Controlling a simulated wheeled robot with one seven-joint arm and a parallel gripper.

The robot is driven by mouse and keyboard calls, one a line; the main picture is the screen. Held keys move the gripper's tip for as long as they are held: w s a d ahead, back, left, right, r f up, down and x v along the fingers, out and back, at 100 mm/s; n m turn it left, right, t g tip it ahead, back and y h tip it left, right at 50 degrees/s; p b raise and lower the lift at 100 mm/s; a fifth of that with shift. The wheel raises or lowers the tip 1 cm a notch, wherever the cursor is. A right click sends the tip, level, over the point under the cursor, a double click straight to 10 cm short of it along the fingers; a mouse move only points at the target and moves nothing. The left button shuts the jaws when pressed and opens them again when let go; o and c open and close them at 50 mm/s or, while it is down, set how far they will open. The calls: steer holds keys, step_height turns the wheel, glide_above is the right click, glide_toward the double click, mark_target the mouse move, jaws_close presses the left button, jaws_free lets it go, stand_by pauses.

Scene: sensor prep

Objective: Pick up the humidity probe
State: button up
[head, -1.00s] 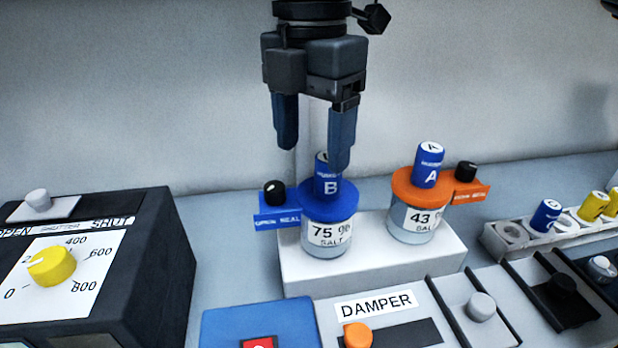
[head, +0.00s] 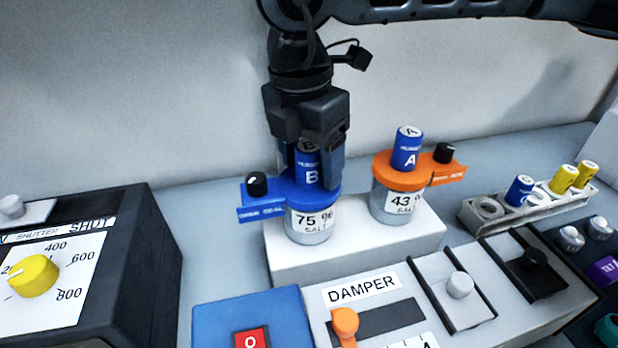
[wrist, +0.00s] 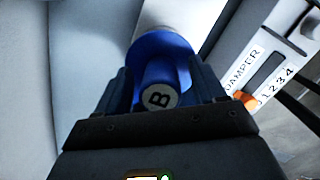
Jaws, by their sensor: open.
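A blue humidity probe marked B (head: 309,173) stands upright in the blue lid of the 75 % salt jar (head: 311,222). My gripper (head: 310,178) is open and lowered over it, one finger on either side. In the wrist view the probe B (wrist: 158,90) shows end-on between the two fingers (wrist: 165,92); I cannot tell whether they touch it. A second blue probe marked A (head: 407,150) stands in the orange lid of the 43 % salt jar (head: 399,202).
Both jars stand on a white block (head: 352,248). The blue lid has a side knob (head: 257,184), the orange one too (head: 443,153). The rack (head: 545,210) also holds yellow cylinders (head: 564,178). A damper panel (head: 362,290) and a dark shutter box (head: 110,250) stand in front.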

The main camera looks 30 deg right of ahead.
steer(key=shift+c, duration=0.3)
steer(key=c, duration=1.1)
steer(key=shift+r, duration=0.15)
step_height(320, 180, up, 18)
steer(key=b, duration=0.2)
steer(key=shift+b, duration=0.3)
